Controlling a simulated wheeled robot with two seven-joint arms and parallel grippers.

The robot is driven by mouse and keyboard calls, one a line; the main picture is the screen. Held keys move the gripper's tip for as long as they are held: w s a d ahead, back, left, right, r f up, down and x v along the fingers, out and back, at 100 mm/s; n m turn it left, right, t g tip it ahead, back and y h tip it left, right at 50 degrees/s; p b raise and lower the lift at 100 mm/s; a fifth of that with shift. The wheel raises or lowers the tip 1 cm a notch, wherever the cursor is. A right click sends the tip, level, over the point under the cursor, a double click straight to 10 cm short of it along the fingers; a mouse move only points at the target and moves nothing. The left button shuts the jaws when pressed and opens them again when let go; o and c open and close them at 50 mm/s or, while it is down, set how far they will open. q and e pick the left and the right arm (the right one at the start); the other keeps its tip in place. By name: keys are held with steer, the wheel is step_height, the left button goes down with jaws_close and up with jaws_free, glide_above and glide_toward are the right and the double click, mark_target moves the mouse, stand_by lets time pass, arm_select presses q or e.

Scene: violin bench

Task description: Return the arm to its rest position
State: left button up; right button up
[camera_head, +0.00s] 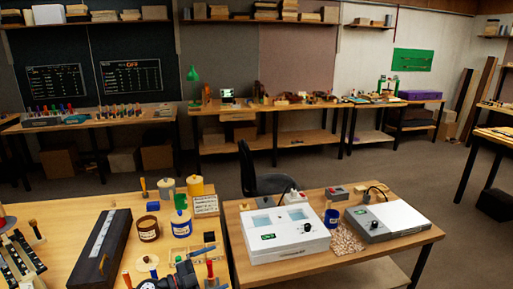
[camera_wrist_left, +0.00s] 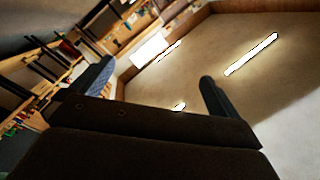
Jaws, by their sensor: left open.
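My left gripper (camera_head: 168,278) shows as a dark shape at the bottom edge of the head view, in front of the near left bench (camera_head: 75,240). In the left wrist view its two dark fingers (camera_wrist_left: 155,90) stand wide apart with nothing between them. That view looks past them at the ceiling and its lights, with the room tilted. Most of the left arm is out of frame in the head view. My right gripper is in neither view.
The near left bench holds a long black case (camera_head: 102,248), jars, a brown pot (camera_head: 147,229) and small tools close to the gripper. The right table holds a white device (camera_head: 283,236) and a grey-white device (camera_head: 388,220). A dark chair (camera_head: 262,178) stands behind it.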

arm_select(q)
steer(key=s+a+f+n+t+y+b, duration=0.1)
steer(key=s+a+f+n+y, duration=0.35)
steer(key=f, duration=0.45)
steer(key=s+a+f+n+t+y+b, duration=0.1)
steer(key=s+f+n+t+y, duration=0.15)
steer(key=f+n+y, duration=0.45)
steer(key=s+a+f+n+y+b, duration=0.25)
steer(key=s+f+n+y, duration=0.2)
steer(key=f+n, duration=0.45)
steer(key=s+d+f+g, duration=0.2)
steer(key=s+f+g, duration=0.3)
steer(key=s, duration=0.8)
steer(key=s+d+f+g+h+b, duration=0.1)
steer(key=s+d+f+g, duration=0.2)
steer(key=s+f, duration=0.9)
steer(key=s+g, duration=0.1)
steer(key=g, duration=0.2)
steer(key=shift+d+f+m, duration=0.2)
steer(key=shift+f+m, duration=0.1)
steer(key=shift+m, duration=0.05)
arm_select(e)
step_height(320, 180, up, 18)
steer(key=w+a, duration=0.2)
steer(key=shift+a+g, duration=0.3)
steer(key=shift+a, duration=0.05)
